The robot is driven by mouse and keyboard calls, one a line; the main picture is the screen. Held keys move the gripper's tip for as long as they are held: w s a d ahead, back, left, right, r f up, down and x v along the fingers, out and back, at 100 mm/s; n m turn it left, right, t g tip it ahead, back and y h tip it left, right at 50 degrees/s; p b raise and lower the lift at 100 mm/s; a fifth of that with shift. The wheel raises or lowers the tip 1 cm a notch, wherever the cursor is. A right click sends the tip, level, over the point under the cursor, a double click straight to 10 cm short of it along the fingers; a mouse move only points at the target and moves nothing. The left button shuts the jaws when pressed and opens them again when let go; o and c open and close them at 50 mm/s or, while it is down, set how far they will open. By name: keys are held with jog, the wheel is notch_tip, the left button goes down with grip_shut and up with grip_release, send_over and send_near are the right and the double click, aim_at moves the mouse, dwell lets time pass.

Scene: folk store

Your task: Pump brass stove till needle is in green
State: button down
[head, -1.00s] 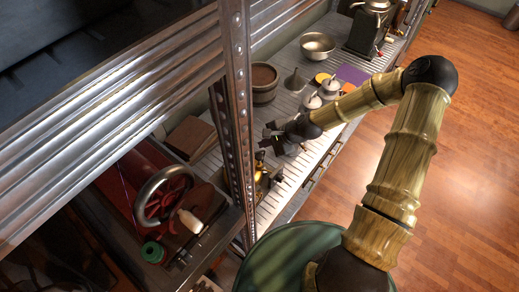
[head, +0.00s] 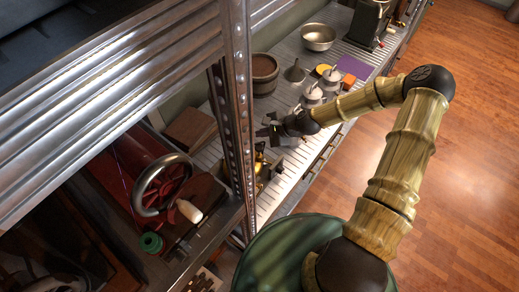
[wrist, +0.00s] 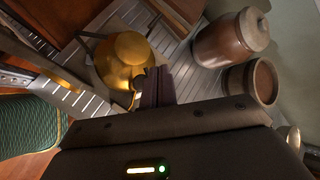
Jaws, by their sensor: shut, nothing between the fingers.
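The brass stove (head: 261,168) stands on the slatted shelf beside the metal upright, which partly hides it in the head view. In the wrist view its round brass body (wrist: 125,62) is seen from above, with a small dark knob-like part at its lower right. My gripper (head: 268,137) is above and just beyond the stove in the head view. In the wrist view the dark fingers (wrist: 157,85) are shut and empty, beside the brass body; I cannot tell whether they touch it. I cannot make out the gauge needle or a green zone.
A wooden tub (head: 264,74), a funnel (head: 294,72), a metal bowl (head: 318,37) and small lidded pots (head: 312,93) stand farther along the shelf. A brown lidded crock (wrist: 228,40) is near the stove. The riveted upright (head: 232,120) and a red wheeled machine (head: 160,185) are at left.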

aim_at(262, 148)
jog(key=shift+f+b, duration=1.55)
jog(key=shift+f, duration=1.1)
jog(key=shift+f, duration=0.4)
jog(key=shift+f+b, duration=0.1)
jog(key=shift+b, duration=0.2)
